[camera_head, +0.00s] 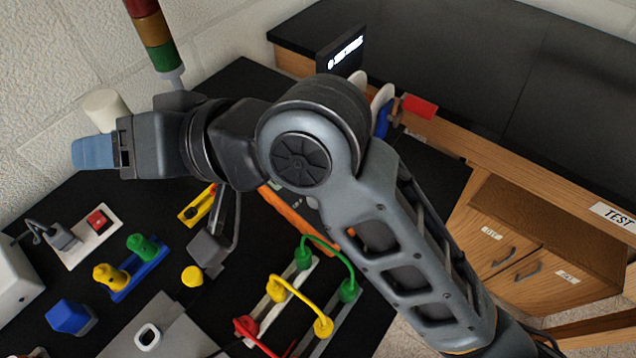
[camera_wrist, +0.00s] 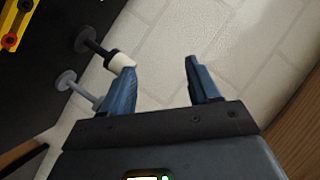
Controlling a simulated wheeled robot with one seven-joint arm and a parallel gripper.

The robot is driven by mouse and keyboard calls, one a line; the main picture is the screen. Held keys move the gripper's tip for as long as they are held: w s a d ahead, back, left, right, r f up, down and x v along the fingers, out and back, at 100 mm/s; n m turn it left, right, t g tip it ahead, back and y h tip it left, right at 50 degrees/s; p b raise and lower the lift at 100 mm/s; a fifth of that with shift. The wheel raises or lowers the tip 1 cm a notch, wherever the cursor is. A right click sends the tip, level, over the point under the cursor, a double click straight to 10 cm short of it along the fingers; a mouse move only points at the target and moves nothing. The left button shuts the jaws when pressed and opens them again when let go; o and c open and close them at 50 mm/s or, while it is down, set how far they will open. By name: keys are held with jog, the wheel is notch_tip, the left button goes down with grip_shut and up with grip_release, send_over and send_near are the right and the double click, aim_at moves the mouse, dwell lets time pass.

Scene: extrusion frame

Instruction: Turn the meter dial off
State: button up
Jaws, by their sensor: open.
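An orange device (camera_head: 287,212), which may be the meter, lies on the black table, mostly hidden behind my arm. I cannot make out its dial. My gripper (camera_head: 92,153) is up at the left of the head view, near the pale wall, well apart from the orange device. In the wrist view my gripper (camera_wrist: 160,78) has its two blue fingers apart with nothing between them. No meter or dial can be made out in the wrist view.
Green, yellow and red cables (camera_head: 297,290) loop between posts at the front. A red switch (camera_head: 97,220), a blue block with pegs (camera_head: 140,268) and a stack light (camera_head: 153,40) stand at the left. A white-tipped black peg (camera_wrist: 105,52) is beside my left finger.

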jog(key=w+d+f+g+h, duration=0.1)
jog(key=d+f+h, duration=0.1)
jog(key=d+h, duration=0.2)
jog(key=w+d+f+n+g+h, duration=0.1)
jog(key=w+d+f+h, duration=0.1)
jog(key=d+h, duration=0.3)
jog(key=w+d+f+n+g+h, duration=0.1)
jog(key=d+h, duration=0.4)
jog(key=d, duration=0.5)
jog(key=shift+w+d+f, duration=0.1)
jog(key=shift+w+f, duration=0.15)
jog(key=shift+f, duration=0.45)
jog(key=shift+w+f, duration=0.2)
jog(key=shift+f, duration=0.5)
jog(key=shift+d+f, duration=0.1)
jog(key=shift+f, duration=0.1)
notch_tip(320, 180, down, 7)
jog(key=shift+f+p, duration=0.2)
jog(key=shift+p, duration=0.4)
jog(key=shift+c, duration=0.2)
jog(key=c, duration=1)
